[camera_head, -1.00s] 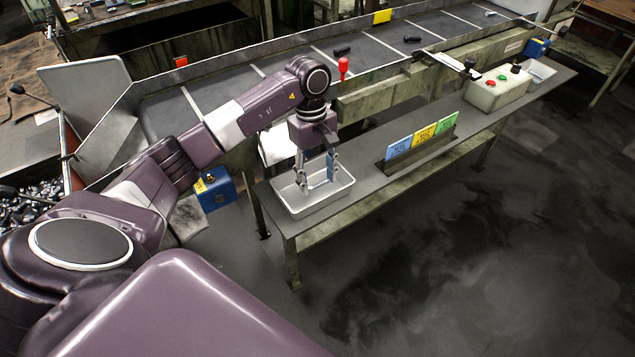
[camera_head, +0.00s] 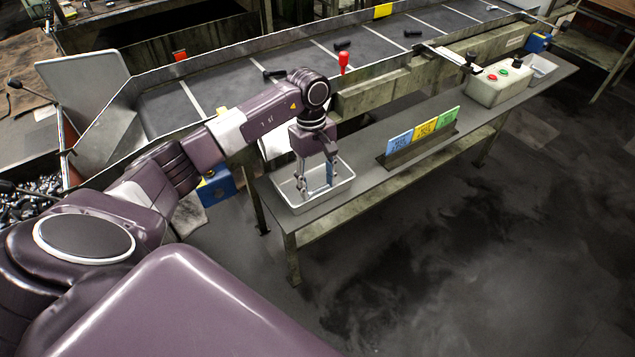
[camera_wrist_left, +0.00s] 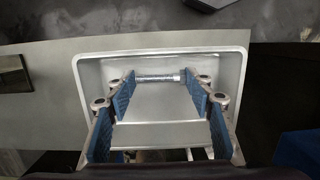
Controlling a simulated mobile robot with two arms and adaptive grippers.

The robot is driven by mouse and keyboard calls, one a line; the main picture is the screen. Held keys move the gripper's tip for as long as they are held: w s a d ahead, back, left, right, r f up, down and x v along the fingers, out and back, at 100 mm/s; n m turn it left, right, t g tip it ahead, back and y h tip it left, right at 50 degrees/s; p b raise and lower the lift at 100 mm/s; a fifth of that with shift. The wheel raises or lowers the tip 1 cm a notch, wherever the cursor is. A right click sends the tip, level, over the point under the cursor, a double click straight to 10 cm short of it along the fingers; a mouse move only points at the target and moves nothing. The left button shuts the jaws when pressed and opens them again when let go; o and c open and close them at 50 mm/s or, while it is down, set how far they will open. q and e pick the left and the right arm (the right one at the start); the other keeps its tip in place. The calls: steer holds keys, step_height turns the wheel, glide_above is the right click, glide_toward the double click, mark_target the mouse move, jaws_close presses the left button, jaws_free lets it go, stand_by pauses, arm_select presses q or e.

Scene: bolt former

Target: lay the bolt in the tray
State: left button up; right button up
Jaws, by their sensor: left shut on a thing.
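The bolt (camera_wrist_left: 158,77) is a short grey metal rod in the left wrist view. It lies crosswise between the fingertips of my left gripper (camera_wrist_left: 159,78), which is shut on it by its two ends. The tray (camera_wrist_left: 240,65) is light grey with raised walls and surrounds the bolt and fingers in that view. In the head view my left gripper (camera_head: 315,190) points down inside the tray (camera_head: 347,183), its fingertips low between the walls. Whether the bolt touches the tray floor cannot be told. My right gripper is not in view.
The tray stands at the left end of a narrow bench (camera_head: 375,175). A rack of blue, yellow and green cards (camera_head: 424,131) and a button box (camera_head: 499,82) stand further right. Behind runs a conveyor (camera_head: 375,55) with dark pieces, and a red knob (camera_head: 343,60) at its edge.

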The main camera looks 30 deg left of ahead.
mark_target(314, 188)
arm_select(q)
steer(key=o, duration=1.3)
steer(key=shift+r, duration=0.1)
steer(key=shift+r+p, duration=0.55)
steer(key=shift+p, duration=0.2)
steer(key=shift+w+r, duration=0.1)
steer(key=shift+r, duration=0.25)
step_height(314, 188, up, 11)
steer(key=a+b, duration=0.1)
steer(key=b, duration=0.3)
steer(key=shift+w+a, duration=0.25)
steer(key=shift+w, duration=0.05)
